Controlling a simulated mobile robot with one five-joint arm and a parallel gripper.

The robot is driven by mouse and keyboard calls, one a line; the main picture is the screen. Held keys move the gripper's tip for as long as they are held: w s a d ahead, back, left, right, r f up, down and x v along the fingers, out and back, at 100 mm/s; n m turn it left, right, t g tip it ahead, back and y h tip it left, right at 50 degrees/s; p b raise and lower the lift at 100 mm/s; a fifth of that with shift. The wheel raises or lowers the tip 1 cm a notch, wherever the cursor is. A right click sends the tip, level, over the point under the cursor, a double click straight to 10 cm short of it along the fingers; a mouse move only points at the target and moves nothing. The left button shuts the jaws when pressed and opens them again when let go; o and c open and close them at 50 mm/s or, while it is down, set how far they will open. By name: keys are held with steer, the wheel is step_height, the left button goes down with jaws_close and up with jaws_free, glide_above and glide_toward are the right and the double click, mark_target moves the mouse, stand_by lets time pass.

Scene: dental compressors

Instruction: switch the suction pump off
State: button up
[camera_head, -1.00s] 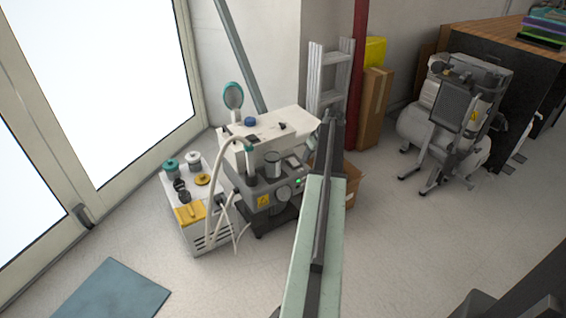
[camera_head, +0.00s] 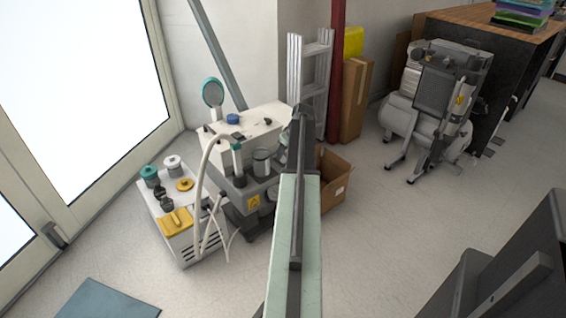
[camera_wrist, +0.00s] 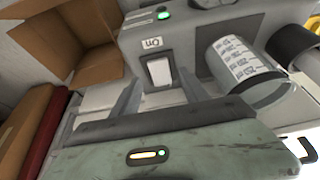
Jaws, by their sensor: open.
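The suction pump (camera_head: 253,190) is a grey unit with a clear jar, left of my arm in the head view. My arm hides its right side there. In the wrist view the pump's grey panel (camera_wrist: 200,20) carries a pale rocker switch (camera_wrist: 159,70) with a label reading "On" above it. A green light (camera_wrist: 164,15) glows farther up the panel. The clear, scaled jar (camera_wrist: 238,62) is right of the switch. My gripper (camera_wrist: 160,92) is open and empty, its fingers pointing at the panel on either side of the switch. I cannot tell whether they touch it.
An open cardboard box (camera_head: 335,185) stands right of the pump. A ladder (camera_head: 310,75) and red pipe (camera_head: 336,70) are behind. A compressor (camera_head: 425,115) stands farther right, with free floor between.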

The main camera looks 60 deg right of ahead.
mark_target(283, 158)
steer(key=b+x, duration=0.1)
steer(key=x, duration=0.1)
steer(key=shift+w+f, duration=0.1)
steer(key=shift+f, duration=0.2)
steer(key=shift+r, duration=0.15)
steer(key=shift+c, duration=0.3)
